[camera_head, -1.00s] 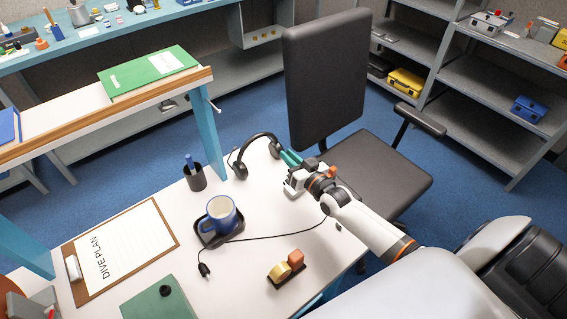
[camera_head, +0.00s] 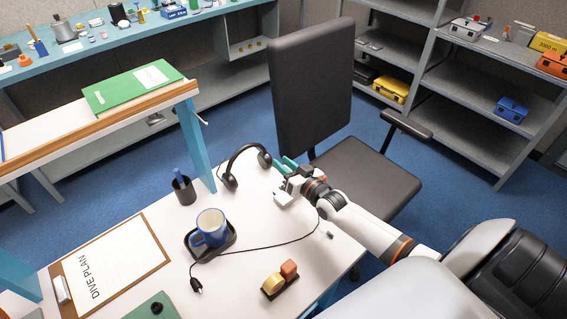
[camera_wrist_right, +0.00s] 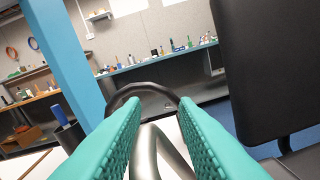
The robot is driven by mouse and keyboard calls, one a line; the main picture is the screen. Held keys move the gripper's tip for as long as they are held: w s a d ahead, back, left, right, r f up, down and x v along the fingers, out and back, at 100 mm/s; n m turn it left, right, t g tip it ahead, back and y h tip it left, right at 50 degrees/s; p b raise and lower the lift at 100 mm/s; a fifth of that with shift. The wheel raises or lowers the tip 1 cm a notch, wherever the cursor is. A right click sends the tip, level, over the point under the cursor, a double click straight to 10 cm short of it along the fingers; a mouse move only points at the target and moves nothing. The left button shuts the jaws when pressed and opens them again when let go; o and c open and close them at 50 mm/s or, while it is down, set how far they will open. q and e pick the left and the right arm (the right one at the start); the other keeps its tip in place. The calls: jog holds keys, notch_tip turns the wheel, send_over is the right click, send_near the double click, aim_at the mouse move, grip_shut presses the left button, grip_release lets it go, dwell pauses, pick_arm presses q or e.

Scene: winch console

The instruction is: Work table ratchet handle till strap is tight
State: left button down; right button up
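My right gripper (camera_head: 284,164) has teal fingers and is at the far right edge of the white table, beside the black headset (camera_head: 246,150). In the right wrist view the two fingers (camera_wrist_right: 158,105) stand apart, open. A curved silver metal bar (camera_wrist_right: 146,150) shows low in the gap between them; I cannot tell whether it touches a finger or whether it is the ratchet handle. No strap can be made out in either view. My left gripper is not in view.
A blue mug (camera_head: 209,228) on a black tray, a pen cup (camera_head: 184,190), a clipboard (camera_head: 118,262) and a block holder (camera_head: 280,280) share the white table. A black chair (camera_head: 312,85) stands close behind my gripper. A blue post (camera_head: 195,145) rises at the table's back.

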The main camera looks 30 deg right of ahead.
jog(key=shift+w+r, duration=0.1)
jog(key=shift+r, duration=0.05)
jog(key=s+d+b, duration=0.1)
jog(key=s, duration=1.1)
jog(key=shift+d+r, duration=0.2)
jog(key=shift+r, duration=0.1)
jog(key=shift+f, duration=0.1)
dwell(0.3)
